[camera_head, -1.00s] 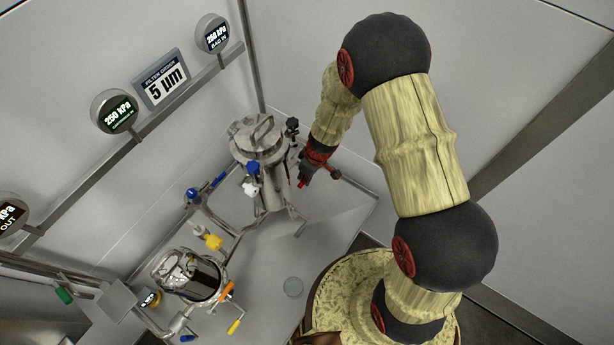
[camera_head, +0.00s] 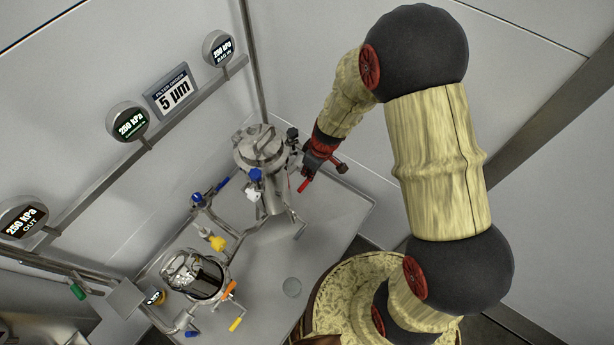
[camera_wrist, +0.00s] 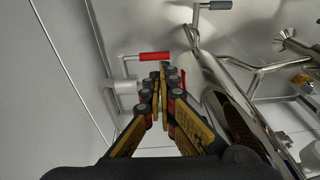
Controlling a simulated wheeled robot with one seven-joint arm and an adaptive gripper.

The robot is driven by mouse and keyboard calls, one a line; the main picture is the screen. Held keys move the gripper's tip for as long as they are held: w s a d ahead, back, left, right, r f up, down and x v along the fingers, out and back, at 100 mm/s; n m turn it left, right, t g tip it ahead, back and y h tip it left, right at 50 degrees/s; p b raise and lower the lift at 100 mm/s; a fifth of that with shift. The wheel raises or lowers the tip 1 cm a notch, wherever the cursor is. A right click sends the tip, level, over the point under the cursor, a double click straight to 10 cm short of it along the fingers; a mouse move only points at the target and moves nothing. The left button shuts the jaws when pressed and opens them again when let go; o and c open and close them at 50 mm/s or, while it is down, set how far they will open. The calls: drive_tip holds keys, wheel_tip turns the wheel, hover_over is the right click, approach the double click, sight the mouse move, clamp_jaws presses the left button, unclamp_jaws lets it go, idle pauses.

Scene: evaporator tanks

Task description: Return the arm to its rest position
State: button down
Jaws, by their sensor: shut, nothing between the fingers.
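My arm reaches down from the upper right in the head view, with my gripper (camera_head: 303,184) to the right of the tall steel filter housing (camera_head: 262,160). In the wrist view my gripper (camera_wrist: 160,68) has its fingers together at the tips, with nothing seen between them. A red-handled valve (camera_wrist: 155,56) lies just beyond the fingertips. The curved steel side of a vessel (camera_wrist: 235,85) is close on the right of the fingers. In the head view I cannot tell whether the gripper touches the housing or its fittings.
A rail with gauges (camera_head: 128,122) runs along the wall. The table's right part (camera_head: 335,215) is clear. The corner wall is behind my arm.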

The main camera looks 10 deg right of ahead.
drive_tip(key=v, duration=0.3)
drive_tip(key=shift+s+r+p, duration=0.1)
drive_tip(key=shift+r+p, duration=0.1)
drive_tip(key=shift+p, duration=0.1)
drive_tip(key=s+r+m+g, duration=0.2)
drive_tip(key=s+r+m, duration=0.3)
drive_tip(key=s, duration=0.3)
drive_tip(key=s+d+r+m+t, duration=0.1)
drive_tip(key=s+d+r+t, duration=0.1)
drive_tip(key=r, duration=0.8)
drive_tip(key=s+d+r+m+t+h, duration=0.1)
drive_tip(key=s+d+r, duration=0.3)
drive_tip(key=r, duration=0.6)
drive_tip(key=s+d+r+m+t+h, duration=0.1)
drive_tip(key=s+d+r+m+t, duration=0.1)
drive_tip(key=r, duration=0.8)
drive_tip(key=shift+s+d+r+t, duration=0.25)
drive_tip(key=shift+s+d+t, duration=0.5)
drive_tip(key=shift+s, duration=0.4)
